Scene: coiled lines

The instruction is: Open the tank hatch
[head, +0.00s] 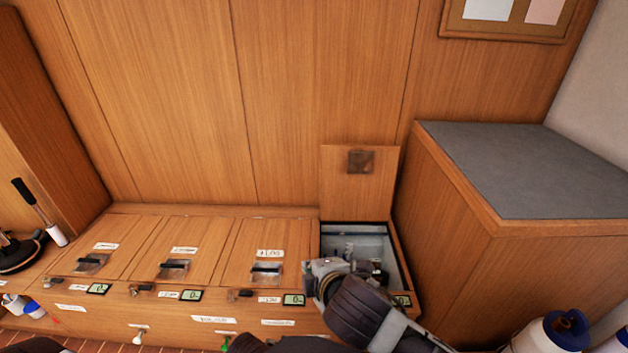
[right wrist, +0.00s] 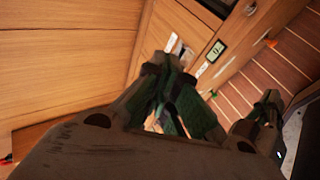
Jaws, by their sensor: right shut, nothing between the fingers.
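The rightmost tank hatch (head: 357,190) stands upright against the wooden wall, with a dark square recessed handle near its top. Below it the tank opening (head: 400,260) shows a pale grey rim and inside walls. My right gripper (head: 330,268) is over the front part of this opening and hides some of it. It is shut and empty; its fingers also show in the right wrist view (right wrist: 172,80). I cannot tell whether it touches the rim. My left gripper is not in view.
Three closed hatches, the left (head: 100,245), middle (head: 175,245) and right one (head: 265,245), lie flat to the left, with dark handles. A tall wooden box (head: 450,230) with a grey top stands close on the right. A white spool (head: 550,337) is at lower right.

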